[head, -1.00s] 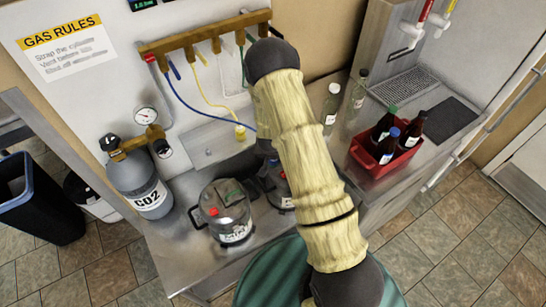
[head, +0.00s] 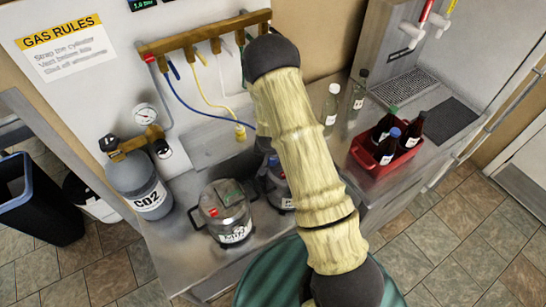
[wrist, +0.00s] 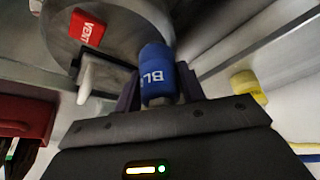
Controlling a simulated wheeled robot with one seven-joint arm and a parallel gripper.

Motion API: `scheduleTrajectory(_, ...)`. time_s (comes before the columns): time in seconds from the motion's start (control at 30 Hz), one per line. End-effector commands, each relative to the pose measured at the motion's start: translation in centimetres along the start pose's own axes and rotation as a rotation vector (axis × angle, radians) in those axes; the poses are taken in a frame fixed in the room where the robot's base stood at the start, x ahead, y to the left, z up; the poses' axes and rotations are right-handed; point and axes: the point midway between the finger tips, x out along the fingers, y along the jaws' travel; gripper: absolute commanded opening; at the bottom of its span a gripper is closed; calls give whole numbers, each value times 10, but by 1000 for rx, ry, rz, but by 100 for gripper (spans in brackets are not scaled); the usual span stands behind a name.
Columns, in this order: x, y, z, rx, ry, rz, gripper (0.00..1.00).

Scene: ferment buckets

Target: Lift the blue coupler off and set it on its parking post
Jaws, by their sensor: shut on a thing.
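The blue coupler (wrist: 157,72), lettered "BL...", is between the two fingers of my gripper (wrist: 157,88) in the wrist view. The fingers are shut on it. A metal keg (wrist: 125,15) with a red VENT tag (wrist: 88,28) is right behind the coupler; I cannot tell whether they touch. In the head view my arm hides the gripper and coupler. The blue hose (head: 200,108) runs from the brass manifold (head: 205,38) to behind my arm. I cannot make out a free parking post.
One keg (head: 224,212) stands left on the steel bench, another (head: 277,190) partly behind my arm. The yellow coupler (head: 240,132) hangs low by the wall. A CO2 cylinder (head: 140,185) stands left. Clear bottles (head: 331,108) and a red crate (head: 400,158) of bottles stand right.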

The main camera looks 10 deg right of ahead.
Motion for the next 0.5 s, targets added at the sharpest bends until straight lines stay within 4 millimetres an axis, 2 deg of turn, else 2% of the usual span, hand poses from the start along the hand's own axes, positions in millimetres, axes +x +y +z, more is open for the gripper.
scheduleTrajectory(0.5, -72, 0, -30, -1, 2, -1, 12)
